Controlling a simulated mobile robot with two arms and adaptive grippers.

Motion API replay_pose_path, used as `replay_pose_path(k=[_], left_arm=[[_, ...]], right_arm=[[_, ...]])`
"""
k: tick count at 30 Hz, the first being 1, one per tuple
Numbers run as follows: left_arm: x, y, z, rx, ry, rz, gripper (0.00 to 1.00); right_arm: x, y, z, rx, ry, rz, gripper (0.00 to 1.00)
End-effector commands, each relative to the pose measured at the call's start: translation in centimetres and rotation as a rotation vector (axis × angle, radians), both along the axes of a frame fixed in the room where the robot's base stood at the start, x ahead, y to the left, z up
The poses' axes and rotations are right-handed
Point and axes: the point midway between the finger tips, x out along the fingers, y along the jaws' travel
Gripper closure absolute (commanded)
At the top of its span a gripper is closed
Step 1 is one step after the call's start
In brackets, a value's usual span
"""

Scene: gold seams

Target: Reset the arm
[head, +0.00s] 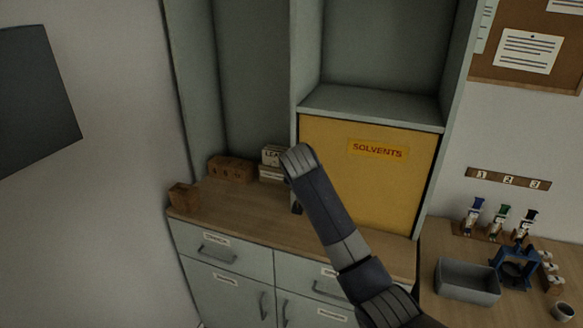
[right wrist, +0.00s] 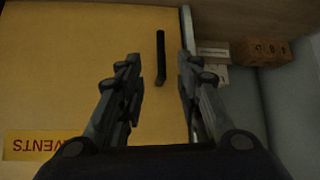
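My right arm (head: 325,210) reaches in from the lower right of the head view, in front of the yellow "SOLVENTS" cabinet door (head: 390,190). In the right wrist view my right gripper (right wrist: 159,68) is open, its two fingers apart with nothing held between them. The door's black bar handle (right wrist: 160,58) shows in the gap between the fingers; I cannot tell how far away it is. In the head view the arm hides the handle and most of the gripper. The door looks shut. My left gripper is not in view.
The wooden counter (head: 245,204) holds a small wooden block (head: 184,197), a wooden box (head: 230,168) and stacked labelled blocks (head: 272,160). On the right bench are a grey bin (head: 467,283), a blue stand (head: 515,266) and several small bottles (head: 498,222). An open shelf (head: 375,104) is above the door.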

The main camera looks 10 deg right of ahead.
Motion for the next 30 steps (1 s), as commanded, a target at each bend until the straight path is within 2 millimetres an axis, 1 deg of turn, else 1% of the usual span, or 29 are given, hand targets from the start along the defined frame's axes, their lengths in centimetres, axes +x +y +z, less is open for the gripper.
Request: replay_pose_path(k=[2, 5, 6, 8, 9, 11, 12, 14, 15, 17, 18, 20, 21, 24, 27, 30], left_arm=[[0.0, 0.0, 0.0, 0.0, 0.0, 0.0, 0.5], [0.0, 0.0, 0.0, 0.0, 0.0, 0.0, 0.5], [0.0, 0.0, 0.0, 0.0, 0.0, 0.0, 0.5], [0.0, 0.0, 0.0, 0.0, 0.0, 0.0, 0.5], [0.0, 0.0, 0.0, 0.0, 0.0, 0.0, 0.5], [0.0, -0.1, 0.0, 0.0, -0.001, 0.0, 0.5], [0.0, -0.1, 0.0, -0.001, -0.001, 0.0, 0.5], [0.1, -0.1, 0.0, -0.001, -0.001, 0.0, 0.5], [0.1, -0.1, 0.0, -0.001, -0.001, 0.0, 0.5], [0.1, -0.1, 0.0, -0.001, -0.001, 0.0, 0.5], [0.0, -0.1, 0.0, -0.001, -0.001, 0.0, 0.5], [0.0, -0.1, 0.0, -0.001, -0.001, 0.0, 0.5], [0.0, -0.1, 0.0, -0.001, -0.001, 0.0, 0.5], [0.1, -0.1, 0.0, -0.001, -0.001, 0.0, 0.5], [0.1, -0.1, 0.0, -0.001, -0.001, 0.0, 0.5], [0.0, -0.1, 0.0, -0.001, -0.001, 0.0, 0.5]], right_arm=[[-1.2, 0.1, -2.1, 0.002, 0.025, 0.016, 0.68], [-3.8, 0.4, -5.8, 0.007, 0.068, 0.056, 0.68], [-5.2, 0.5, -7.5, 0.01, 0.088, 0.074, 0.68], [-7.6, 0.7, -10.1, 0.015, 0.122, 0.106, 0.68], [-9.3, 0.8, -11.7, 0.016, 0.144, 0.129, 0.68], [-12.0, 0.9, -13.8, 0.019, 0.173, 0.161, 0.68], [-13.8, 0.9, -15.1, 0.021, 0.193, 0.182, 0.68], [-16.6, 0.9, -16.9, 0.024, 0.222, 0.212, 0.68], [-18.6, 1.0, -18.0, 0.026, 0.241, 0.233, 0.68], [-21.6, 1.0, -19.4, 0.03, 0.27, 0.265, 0.68], [-23.6, 1.0, -20.2, 0.031, 0.288, 0.284, 0.68], [-26.7, 1.0, -21.1, 0.032, 0.315, 0.314, 0.68], [-28.8, 1.0, -21.7, 0.035, 0.334, 0.334, 0.68], [-33.5, 0.9, -22.3, 0.035, 0.37, 0.382, 0.68], [-37.1, 0.9, -22.5, 0.038, 0.399, 0.421, 0.68], [-39.9, 0.9, -22.4, 0.037, 0.42, 0.45, 0.68]])
